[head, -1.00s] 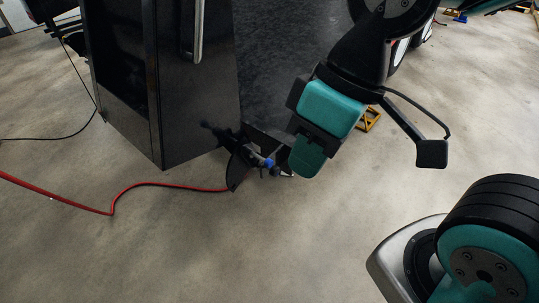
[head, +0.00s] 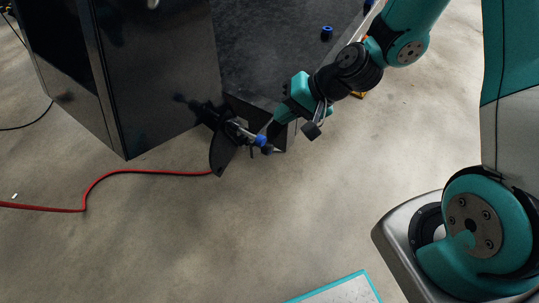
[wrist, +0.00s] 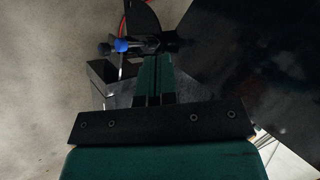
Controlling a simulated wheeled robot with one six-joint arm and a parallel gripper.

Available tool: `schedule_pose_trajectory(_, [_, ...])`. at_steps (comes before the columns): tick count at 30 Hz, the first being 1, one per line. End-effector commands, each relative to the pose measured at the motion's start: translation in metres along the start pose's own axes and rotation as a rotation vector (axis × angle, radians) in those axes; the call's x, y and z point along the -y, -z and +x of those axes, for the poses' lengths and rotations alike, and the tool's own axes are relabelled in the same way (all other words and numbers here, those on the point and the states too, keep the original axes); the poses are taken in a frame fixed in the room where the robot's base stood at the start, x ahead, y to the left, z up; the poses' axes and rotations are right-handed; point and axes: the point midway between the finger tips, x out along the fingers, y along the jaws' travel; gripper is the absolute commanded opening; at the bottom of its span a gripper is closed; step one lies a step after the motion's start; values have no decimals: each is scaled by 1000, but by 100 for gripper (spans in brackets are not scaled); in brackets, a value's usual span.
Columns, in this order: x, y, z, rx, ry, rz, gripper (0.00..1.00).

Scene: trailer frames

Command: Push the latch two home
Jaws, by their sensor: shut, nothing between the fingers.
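The latch (head: 262,141) has a blue collar and dark end knob and sits on a black bracket at the near corner of the black frame. I cannot tell whether it is the one called two, or how far in it sits. My gripper (head: 269,129) is shut and empty, its teal fingers pointing down and left with the tips close beside the latch. In the wrist view the shut fingers (wrist: 153,70) point at the latch rod, and the blue collar (wrist: 122,45) shows just left of the tips. Contact is unclear.
The black plate (head: 222,150) stands by the latch, with a red cable (head: 120,173) running left from it. A dark cabinet (head: 165,80) rises at left. Another blue-topped piece (head: 326,33) is on the dark deck (head: 270,50). Floor (head: 200,240) in front is clear.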

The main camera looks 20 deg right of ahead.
Motion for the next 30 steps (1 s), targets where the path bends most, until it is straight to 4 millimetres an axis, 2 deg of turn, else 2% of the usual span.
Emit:
schedule_pose_trajectory(1, [-40,6,27,-44,6,103,0])
schedule_pose_trajectory(3, [-75,17,46,-117,17,218,0])
schedule_pose_trajectory(6, [-116,25,65,-202,23,351,0])
schedule_pose_trajectory(9, [-143,29,76,-260,24,436,0])
schedule_pose_trajectory(12, [-156,31,81,-289,24,476,0])
schedule_pose_trajectory(17, [-158,36,96,-296,24,483,0])
schedule_pose_trajectory(30, [-159,61,181,-293,25,477,0])
